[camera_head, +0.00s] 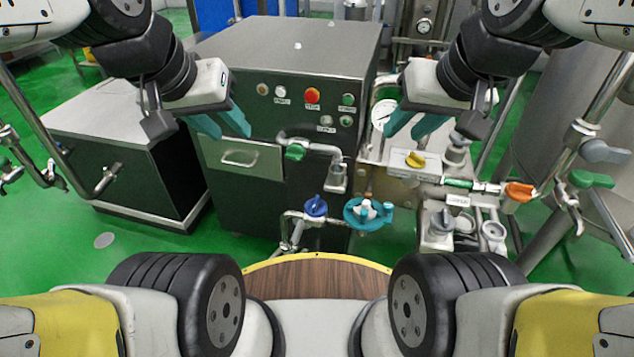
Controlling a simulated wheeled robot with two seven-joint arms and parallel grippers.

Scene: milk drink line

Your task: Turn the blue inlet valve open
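The blue inlet valve (316,206) is a small blue knob on a steel pipe, low in front of the dark steel cabinet. My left gripper (222,126) hangs in the air above and to the left of it, with its two teal fingers apart and nothing between them. My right gripper (411,121) hangs above and to the right, its teal fingers also apart and empty. Neither gripper touches the valve.
A teal handwheel (368,212) sits just right of the blue valve. A green valve (295,151), a yellow knob (415,159) and an orange handle (519,192) are nearby. The cabinet (290,60) carries a red button (312,95). Green floor (150,262) is open at left.

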